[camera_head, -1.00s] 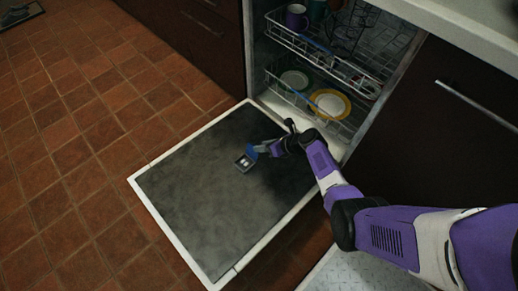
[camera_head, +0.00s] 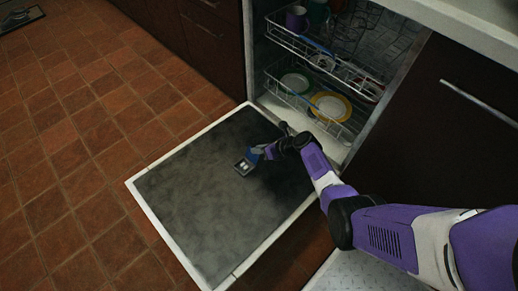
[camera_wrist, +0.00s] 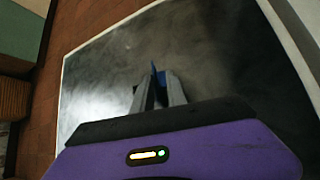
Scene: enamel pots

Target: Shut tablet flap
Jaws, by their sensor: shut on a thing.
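The tablet compartment (camera_head: 243,166) is a small dark tray with pale spots inside, set in the inner face of the lowered dishwasher door (camera_head: 190,200). Its blue tablet flap (camera_head: 256,153) stands raised at the right side of the compartment, so the compartment is open. My gripper (camera_head: 261,152) is at the flap. In the wrist view the fingers of my gripper (camera_wrist: 160,90) are closed on the blue flap (camera_wrist: 157,71). The compartment itself cannot be made out in the wrist view, and the fingers hide part of the flap.
The lower rack (camera_head: 310,108) holds a yellow-rimmed plate (camera_head: 330,105) and other plates. The upper rack (camera_head: 320,50) holds a purple mug (camera_head: 296,18) and other dishes. Dark cabinets flank the dishwasher. The tiled floor (camera_head: 80,150) left of the door is clear.

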